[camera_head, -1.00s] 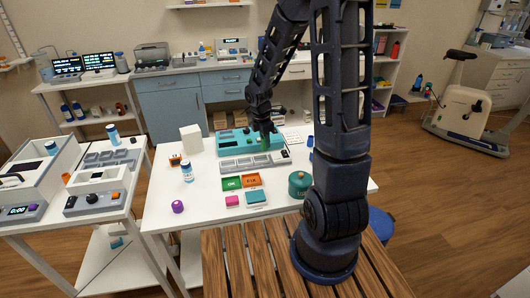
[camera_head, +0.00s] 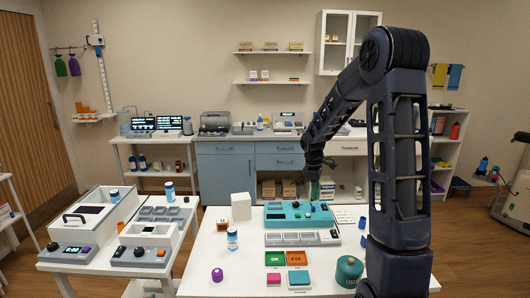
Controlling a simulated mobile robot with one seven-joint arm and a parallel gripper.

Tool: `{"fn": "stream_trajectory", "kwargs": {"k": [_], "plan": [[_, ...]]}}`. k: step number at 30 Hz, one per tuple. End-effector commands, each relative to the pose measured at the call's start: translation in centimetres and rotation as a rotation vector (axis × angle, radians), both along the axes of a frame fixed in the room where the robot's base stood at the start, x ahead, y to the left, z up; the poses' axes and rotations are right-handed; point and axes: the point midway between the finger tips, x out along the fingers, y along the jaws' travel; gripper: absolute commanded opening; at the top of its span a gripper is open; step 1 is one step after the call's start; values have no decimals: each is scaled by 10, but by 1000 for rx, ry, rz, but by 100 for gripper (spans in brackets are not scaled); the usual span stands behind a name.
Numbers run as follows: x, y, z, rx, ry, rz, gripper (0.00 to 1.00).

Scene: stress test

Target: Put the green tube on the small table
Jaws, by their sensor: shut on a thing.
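My gripper (camera_head: 314,174) is small and dark in the head view, pointing down above the back of the white main table (camera_head: 205,275). It is shut on the green tube (camera_head: 314,190), which hangs roughly upright over the right part of a teal device (camera_head: 285,215). The fingers are too small to see in detail. A smaller white table (camera_head: 58,268) stands at the left, apart from the main table. Its top carries several grey and white devices.
A gap of floor separates the two tables. The smaller table's top is crowded.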

Motion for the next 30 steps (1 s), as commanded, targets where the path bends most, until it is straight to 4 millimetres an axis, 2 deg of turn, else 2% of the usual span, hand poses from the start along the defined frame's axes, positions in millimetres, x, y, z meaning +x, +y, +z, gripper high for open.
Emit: {"fn": "stream_trajectory", "kwargs": {"k": [1,6,15,21,26,30], "plan": [[16,-3,-5,0,1,-71,3],[63,-18,-16,0,0,-328,3],[131,-45,-42,-1,0,-733,3],[153,-55,-52,0,0,-873,3],[158,-57,-53,2,-2,-960,3],[157,-58,-53,3,-5,-1111,3]]}}
